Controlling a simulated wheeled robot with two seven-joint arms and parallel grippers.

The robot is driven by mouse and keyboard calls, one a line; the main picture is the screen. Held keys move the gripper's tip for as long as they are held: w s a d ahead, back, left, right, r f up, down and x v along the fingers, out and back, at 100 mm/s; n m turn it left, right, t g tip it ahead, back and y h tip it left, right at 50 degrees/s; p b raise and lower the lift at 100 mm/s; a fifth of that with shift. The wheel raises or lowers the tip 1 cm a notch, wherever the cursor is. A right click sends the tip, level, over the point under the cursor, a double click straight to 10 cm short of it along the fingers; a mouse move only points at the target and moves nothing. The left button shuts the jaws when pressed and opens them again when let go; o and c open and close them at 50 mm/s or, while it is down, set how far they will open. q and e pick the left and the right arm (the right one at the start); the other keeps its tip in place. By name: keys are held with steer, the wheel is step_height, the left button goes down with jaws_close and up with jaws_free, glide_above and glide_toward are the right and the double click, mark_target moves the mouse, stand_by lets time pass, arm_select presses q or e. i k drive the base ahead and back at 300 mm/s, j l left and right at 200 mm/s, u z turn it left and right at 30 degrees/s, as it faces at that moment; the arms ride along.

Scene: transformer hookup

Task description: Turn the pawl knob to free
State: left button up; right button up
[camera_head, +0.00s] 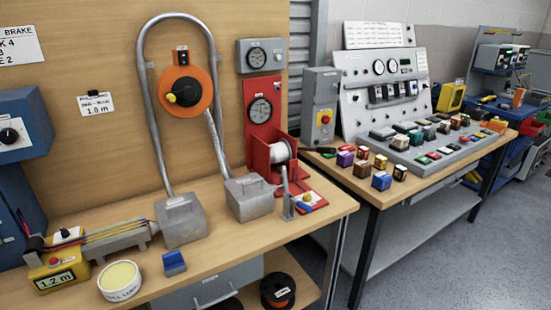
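An orange round wheel (185,90) hangs on the wooden back panel inside a bent grey pipe. A black knob with a yellow tip (174,98) sticks out from the wheel's front, left of its middle. A small black-and-orange part (182,55) sits at the wheel's top. A yellow-tipped part (305,198) lies by a white label at the foot of the red stand (259,125). No readable label says which is the pawl knob, and I cannot tell its setting. Neither of my grippers is in view.
Grey boxes (180,222) at the pipe's ends, a white tub (120,281), a blue block (174,262) and a yellow 1.2 m meter (58,270) stand on the near wooden bench (235,248). A second bench with a control panel (383,70) and several small coloured blocks stands at right.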

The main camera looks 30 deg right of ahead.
mark_target(308, 197)
steer(key=i+l+z, duration=0.1)
steer(key=l, duration=0.3)
steer(key=i+l, duration=0.1)
steer(key=l, duration=0.3)
steer(key=l+z, duration=0.15)
steer(key=l, duration=0.25)
steer(key=i, duration=0.05)
